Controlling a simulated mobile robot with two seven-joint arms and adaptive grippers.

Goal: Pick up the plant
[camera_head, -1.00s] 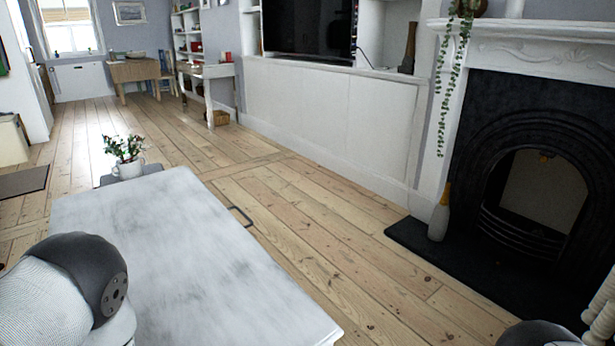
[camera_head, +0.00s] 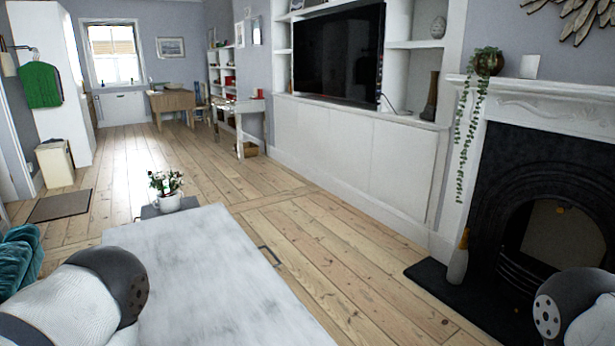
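A small leafy plant (camera_head: 166,182) with pale flowers stands upright in a white pot (camera_head: 168,202). The pot sits at the far end of the white-grey table (camera_head: 215,265), on or by a dark grey surface (camera_head: 150,212) there; I cannot tell exactly what bears it. A trailing green plant (camera_head: 468,130) hangs from a dark round pot (camera_head: 488,63) on the mantel at the right. Parts of my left arm show at the lower left and of my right arm at the lower right. Neither gripper shows.
The white-grey table fills the lower middle. Bare floorboards (camera_head: 325,240) lie open between it and the fireplace (camera_head: 540,200). A grey vase (camera_head: 458,262) stands on the dark hearth. A teal cushion (camera_head: 20,258) is at the left edge, near a doormat (camera_head: 60,205).

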